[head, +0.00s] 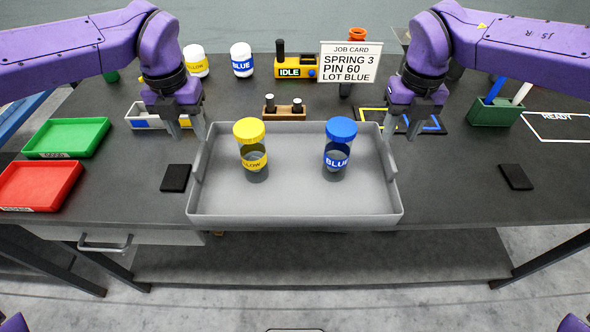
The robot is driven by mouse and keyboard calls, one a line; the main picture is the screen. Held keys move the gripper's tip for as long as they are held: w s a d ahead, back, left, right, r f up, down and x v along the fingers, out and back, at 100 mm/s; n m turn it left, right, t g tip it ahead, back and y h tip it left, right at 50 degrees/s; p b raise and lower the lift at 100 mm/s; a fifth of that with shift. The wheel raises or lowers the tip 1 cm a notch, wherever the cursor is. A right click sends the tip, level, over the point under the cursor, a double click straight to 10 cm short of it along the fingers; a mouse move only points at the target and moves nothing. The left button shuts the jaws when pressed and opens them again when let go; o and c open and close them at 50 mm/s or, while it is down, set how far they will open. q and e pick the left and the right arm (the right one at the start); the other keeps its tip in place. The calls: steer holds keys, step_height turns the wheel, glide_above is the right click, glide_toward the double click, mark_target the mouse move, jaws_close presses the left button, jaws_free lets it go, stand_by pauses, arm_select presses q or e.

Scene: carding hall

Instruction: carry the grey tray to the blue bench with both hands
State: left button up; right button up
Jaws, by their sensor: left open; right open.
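The grey tray (290,204) sits on a dark worktable (130,190), near its front edge. A clear jar with a yellow lid (249,131) and one with a blue lid (341,129) stand upright in it. My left gripper (186,132) is open and empty at the tray's back left corner. My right gripper (402,130) is open and empty at the back right corner. Both point down at the tray's side walls; I cannot tell whether they touch. A blue edge (18,116) at the far left may be the blue bench, mostly cut off.
Green (67,138) and red (40,186) trays lie at left. Two white jars, a yellow IDLE device (296,68), a job card (349,62) and a small block with pegs (284,108) stand behind. A green holder (497,112) stands at right. Black pads (176,178) (516,177) flank the tray.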

mark_target(199, 154)
arm_select(q)
step_height(199, 154, down, 9)
steer(key=shift+w, duration=0.15)
arm_select(e)
step_height(199, 154, down, 9)
steer(key=shift+w+r, duration=0.1)
arm_select(q)
jaws_close()
arm_select(e)
jaws_close()
arm_select(q)
steer(key=shift+r, duration=0.1)
